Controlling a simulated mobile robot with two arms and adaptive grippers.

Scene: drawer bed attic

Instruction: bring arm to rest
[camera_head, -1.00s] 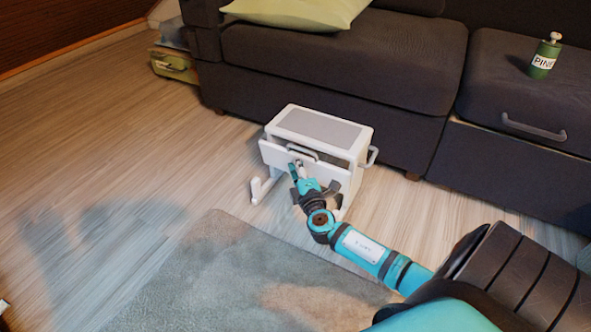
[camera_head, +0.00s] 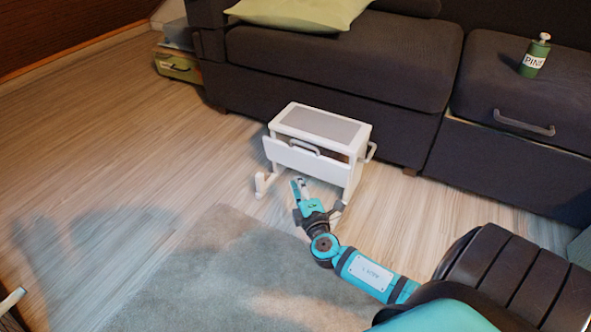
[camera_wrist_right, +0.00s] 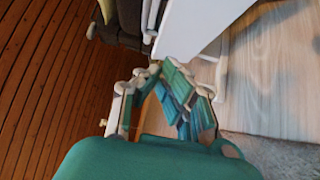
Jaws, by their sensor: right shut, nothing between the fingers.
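My right arm reaches in from the lower right in the head view. Its gripper (camera_head: 298,187) is shut and empty, just in front of and below the front panel of a small white drawer stool (camera_head: 318,128). The gripper appears apart from the stool's grey front handle (camera_head: 304,147). In the right wrist view the gripper's fingers (camera_wrist_right: 155,72) come together, with a white part of the stool (camera_wrist_right: 200,25) close beyond them. My left gripper is not in view.
A dark sofa (camera_head: 340,62) with a green pillow (camera_head: 300,12) stands behind the stool. A green bottle (camera_head: 535,58) stands on the right seat, above a drawer handle (camera_head: 524,122). A grey rug (camera_head: 225,270) lies in front. Wooden floor (camera_head: 90,130) is clear at left.

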